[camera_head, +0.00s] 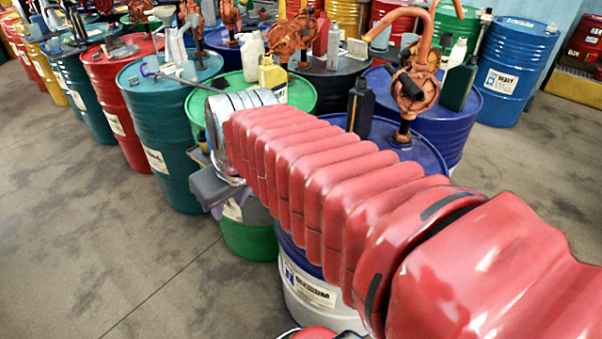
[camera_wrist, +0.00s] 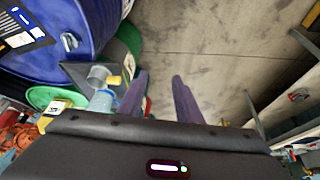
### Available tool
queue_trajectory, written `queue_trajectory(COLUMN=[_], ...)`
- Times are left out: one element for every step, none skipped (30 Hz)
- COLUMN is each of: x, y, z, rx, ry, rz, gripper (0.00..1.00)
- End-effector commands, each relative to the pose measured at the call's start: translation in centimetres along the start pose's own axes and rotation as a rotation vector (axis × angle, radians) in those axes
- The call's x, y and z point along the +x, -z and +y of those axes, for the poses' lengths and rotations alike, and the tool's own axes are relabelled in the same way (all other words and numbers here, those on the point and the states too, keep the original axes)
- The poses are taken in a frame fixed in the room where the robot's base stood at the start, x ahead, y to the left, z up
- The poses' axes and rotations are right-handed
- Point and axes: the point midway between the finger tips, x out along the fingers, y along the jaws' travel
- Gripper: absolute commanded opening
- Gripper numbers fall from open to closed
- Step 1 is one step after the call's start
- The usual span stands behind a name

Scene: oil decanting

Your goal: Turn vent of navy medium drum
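A navy drum with a pale lower band and a label reading MEDIUM (camera_head: 308,288) stands at bottom centre in the head view, partly hidden behind my red arm. Part of a navy lid (camera_head: 425,152) shows beyond the arm. My grey gripper (camera_head: 213,188) is beside a green drum, to the left of the navy drum. In the wrist view, my two dark fingers (camera_wrist: 160,78) stand apart with only floor between them. A blue drum (camera_wrist: 75,12) with a label and a small silver fitting (camera_wrist: 70,41) fills the upper left there, clear of the fingers. I cannot tell whether the fitting is the vent.
A green drum (camera_head: 250,242) and a teal drum (camera_head: 172,135) stand near my gripper. Orange pumps (camera_head: 415,90), a dark bottle (camera_head: 361,108) and a yellow bottle (camera_head: 273,78) stand on drum tops. Bare floor (camera_head: 110,250) lies at left. A pale fitting with a yellow part (camera_wrist: 104,78) is near the left finger.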

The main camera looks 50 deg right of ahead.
Motion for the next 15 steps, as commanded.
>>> queue_trajectory(x=[0.4,0.6,0.9,1.1,1.3,1.6,1.8,2.0,2.3,2.5,2.8,3.1,3.3,3.5,3.8], y=[0.7,1.1,1.6,1.9,2.3,2.6,3.0,3.2,3.5,3.6,3.8,3.9,4.0,4.0,4.0], z=[1.6,2.4,3.5,4.4,5.3,6.5,7.5,8.4,9.8,10.8,11.9,13.3,14.4,15.5,17.0], rx=[0.018,0.023,0.030,0.035,0.041,0.048,0.054,0.059,0.066,0.072,0.079,0.087,0.091,0.098,0.107], ry=[-0.006,-0.009,-0.012,-0.014,-0.016,-0.019,-0.021,-0.022,-0.025,-0.028,-0.029,-0.031,-0.033,-0.035,-0.037], rz=[-0.010,-0.014,-0.018,-0.021,-0.024,-0.028,-0.030,-0.033,-0.036,-0.038,-0.039,-0.043,-0.043,-0.045,-0.046], gripper=[0.31,0.31,0.31,0.31,0.31,0.31,0.31,0.31,0.31,0.31,0.31,0.31,0.31,0.31,0.31])
